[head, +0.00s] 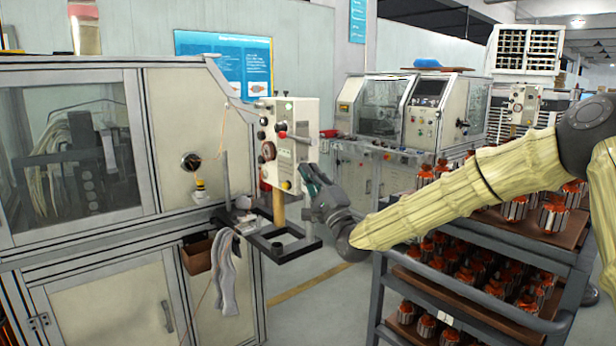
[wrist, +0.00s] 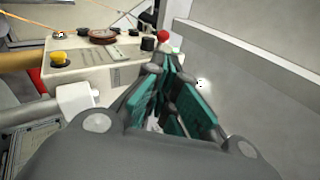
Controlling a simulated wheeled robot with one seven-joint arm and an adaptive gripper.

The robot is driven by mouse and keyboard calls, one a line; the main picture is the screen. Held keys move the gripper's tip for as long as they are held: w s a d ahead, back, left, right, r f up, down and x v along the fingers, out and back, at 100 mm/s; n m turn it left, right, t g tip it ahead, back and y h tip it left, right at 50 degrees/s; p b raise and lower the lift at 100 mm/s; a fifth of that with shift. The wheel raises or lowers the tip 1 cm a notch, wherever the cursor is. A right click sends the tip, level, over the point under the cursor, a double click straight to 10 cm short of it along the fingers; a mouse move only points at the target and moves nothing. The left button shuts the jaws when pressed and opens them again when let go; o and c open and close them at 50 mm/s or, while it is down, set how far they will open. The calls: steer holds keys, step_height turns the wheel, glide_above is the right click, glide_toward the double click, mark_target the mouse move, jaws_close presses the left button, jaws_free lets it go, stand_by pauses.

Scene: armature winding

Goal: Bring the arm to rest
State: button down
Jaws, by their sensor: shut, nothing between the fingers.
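My gripper (head: 308,179) is at the end of my arm, near the middle of the head view. It is just right of the beige control box (head: 284,143) with knobs and a gauge. In the wrist view my gripper (wrist: 172,72) shows its teal fingers shut together with nothing between them. The control box (wrist: 100,65) lies beyond and to the left of the fingertips there. In the head view my arm, in a pale yellow cover, reaches in from the right across the cart. I cannot tell whether the gripper touches the box.
A cart (head: 375,300) holding several orange-and-dark armatures (head: 553,219) stands below my arm. A large beige machine (head: 195,95) with a window fills the left. A dark bracket (head: 312,243) and a hanging cloth (head: 224,275) are below the box. Open floor (head: 330,310) lies between machine and cart.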

step_height(320, 180, down, 16)
steer(key=s+a+r+n+g+h, duration=0.1)
steer(key=g+h, duration=0.1)
steer(key=g, duration=0.1)
steer(key=s+d+f+n+g+h, duration=0.15)
steer(key=s+f, duration=0.45)
steer(key=f, duration=0.6)
steer(key=s+d+f+n+g+h, duration=0.1)
steer(key=s+f+n+g+h, duration=0.3)
steer(key=f, duration=0.7)
steer(key=s+d+f+g+y, duration=0.1)
steer(key=s+f+g, duration=0.1)
steer(key=s+f, duration=0.75)
steer(key=s+d+f+n+g+h, duration=0.1)
steer(key=s+d+f+n+g, duration=0.15)
steer(key=s+f, duration=0.55)
steer(key=s+d+f+n+g+h, duration=0.15)
steer(key=s+d+f, duration=0.25)
steer(key=s+f, duration=0.4)
steer(key=s+d+f+n+g+h, duration=0.1)
steer(key=s+d+g, duration=0.1)
steer(key=s, duration=0.5)
steer(key=s+d+f+n+g+h, duration=0.1)
steer(key=s+d, duration=0.3)
steer(key=s, duration=0.4)
steer(key=s+d+f+n+g+h, duration=0.1)
steer(key=s+d+g, duration=0.3)
steer(key=s, duration=0.4)
steer(key=shift+s+f, duration=0.2)
steer(key=shift+f, duration=0.7)
